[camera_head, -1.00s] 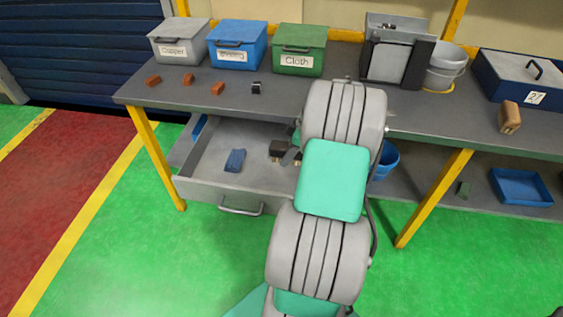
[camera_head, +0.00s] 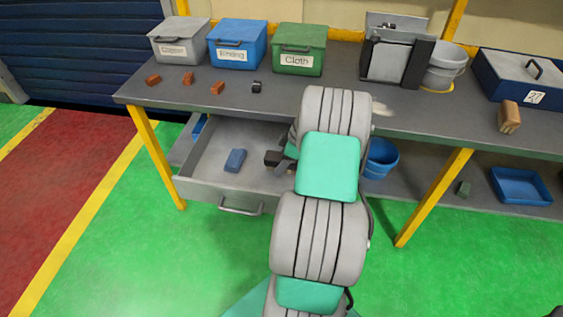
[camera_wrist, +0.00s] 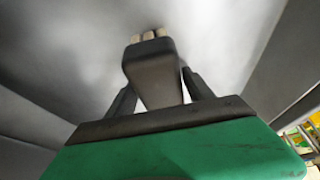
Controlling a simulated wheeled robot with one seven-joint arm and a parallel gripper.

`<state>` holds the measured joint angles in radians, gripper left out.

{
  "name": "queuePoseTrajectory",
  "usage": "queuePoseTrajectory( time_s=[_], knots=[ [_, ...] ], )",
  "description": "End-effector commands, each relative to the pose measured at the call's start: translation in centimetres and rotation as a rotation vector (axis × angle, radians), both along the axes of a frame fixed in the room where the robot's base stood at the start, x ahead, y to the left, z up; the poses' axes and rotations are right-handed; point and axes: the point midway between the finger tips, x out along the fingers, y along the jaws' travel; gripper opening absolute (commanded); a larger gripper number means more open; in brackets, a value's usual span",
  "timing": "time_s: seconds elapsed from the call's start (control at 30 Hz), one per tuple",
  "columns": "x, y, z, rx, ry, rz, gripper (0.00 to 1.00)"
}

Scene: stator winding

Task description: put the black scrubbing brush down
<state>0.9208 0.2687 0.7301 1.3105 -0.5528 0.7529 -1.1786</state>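The black scrubbing brush (camera_head: 272,158) is inside the open drawer (camera_head: 205,163), near the right side. In the wrist view the brush (camera_wrist: 152,72) sits between the two fingers of my gripper (camera_wrist: 160,82), with its pale bristles at the far end. The fingertips appear to touch both sides of its dark body. The brush is over the grey drawer floor; I cannot tell whether it touches it. In the head view my arm hides most of the gripper.
A blue block (camera_head: 235,160) lies in the drawer left of the brush. Grey (camera_head: 180,41), blue (camera_head: 237,44) and green (camera_head: 299,48) boxes stand on the workbench (camera_head: 320,88) above. A blue bucket (camera_head: 381,158) is right of my arm. The drawer's left part has free room.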

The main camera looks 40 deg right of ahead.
Motion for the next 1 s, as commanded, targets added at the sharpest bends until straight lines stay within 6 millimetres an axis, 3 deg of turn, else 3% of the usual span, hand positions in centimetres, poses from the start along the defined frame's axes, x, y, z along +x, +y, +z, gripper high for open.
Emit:
queuePoseTrajectory(
  time_s=[0.4, 0.8, 1.0],
  knots=[
    [-0.2, -0.1, 0.8, 0.000, 0.000, 0.000, 0.67],
    [-3.1, -2.4, 9.5, -0.001, -0.001, -0.002, 0.67],
    [-3.7, -2.8, 11.3, 0.001, 0.001, -0.001, 0.67]
  ],
)
